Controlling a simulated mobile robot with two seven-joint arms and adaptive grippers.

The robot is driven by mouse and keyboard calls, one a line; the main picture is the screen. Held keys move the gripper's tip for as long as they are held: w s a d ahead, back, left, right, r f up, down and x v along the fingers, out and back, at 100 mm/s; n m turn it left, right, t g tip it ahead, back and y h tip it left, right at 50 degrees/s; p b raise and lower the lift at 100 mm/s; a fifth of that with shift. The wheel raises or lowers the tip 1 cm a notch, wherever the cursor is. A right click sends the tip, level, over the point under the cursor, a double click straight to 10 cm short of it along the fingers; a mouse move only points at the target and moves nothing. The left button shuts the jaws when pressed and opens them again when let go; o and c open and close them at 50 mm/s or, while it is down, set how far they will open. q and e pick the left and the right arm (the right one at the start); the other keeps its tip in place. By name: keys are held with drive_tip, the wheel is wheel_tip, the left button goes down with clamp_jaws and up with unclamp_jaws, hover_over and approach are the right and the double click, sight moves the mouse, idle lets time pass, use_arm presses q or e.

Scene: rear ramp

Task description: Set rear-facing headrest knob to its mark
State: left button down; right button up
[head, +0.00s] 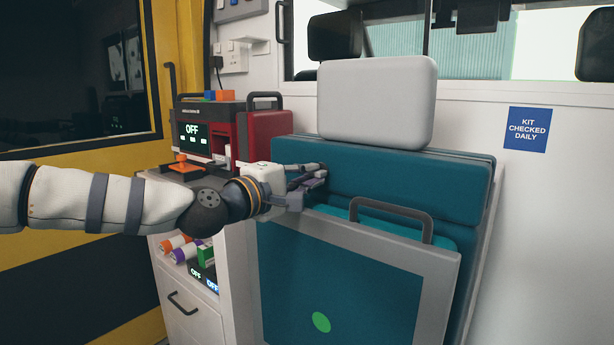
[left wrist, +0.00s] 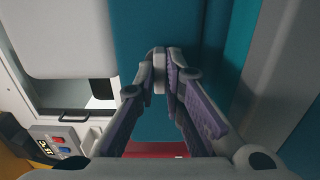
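The rear-facing seat has a pale grey headrest (head: 377,102) above a teal backrest (head: 420,185). The headrest also shows at upper left in the left wrist view (left wrist: 60,38). My left gripper (head: 312,178) is at the left part of the backrest, below the headrest. In the left wrist view its fingertips close in on a small light grey piece, which looks like the headrest knob (left wrist: 159,72). The fingers hide most of it, and its mark and pointing direction cannot be made out. My right gripper is not in view.
A grey-framed folded seat panel (head: 345,285) with a dark handle (head: 392,212) stands close below my left gripper. A red and black device reading OFF (head: 205,135) sits on the cabinet to the left. A blue sign (head: 527,129) is on the right wall.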

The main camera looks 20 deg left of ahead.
use_arm(q)
drive_tip(key=shift+r+m, duration=0.1)
drive_tip(key=shift+m, duration=0.2)
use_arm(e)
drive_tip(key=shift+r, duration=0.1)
use_arm(q)
drive_tip(key=m+p, duration=0.2)
drive_tip(key=m, duration=0.3)
drive_tip(key=shift+r+m, duration=0.15)
drive_tip(key=shift+m, duration=0.15)
drive_tip(key=m+p, duration=0.2)
drive_tip(key=m, duration=0.2)
drive_tip(key=shift+m, duration=0.3)
drive_tip(key=m+p, duration=0.2)
drive_tip(key=m, duration=0.3)
drive_tip(key=shift+m+p, duration=0.55)
drive_tip(key=shift+m, duration=0.45)
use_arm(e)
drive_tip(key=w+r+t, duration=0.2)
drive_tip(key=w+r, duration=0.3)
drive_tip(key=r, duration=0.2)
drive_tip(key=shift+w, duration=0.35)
use_arm(q)
drive_tip(key=c, duration=1.7)
unclamp_jaws()
drive_tip(key=shift+f, duration=0.2)
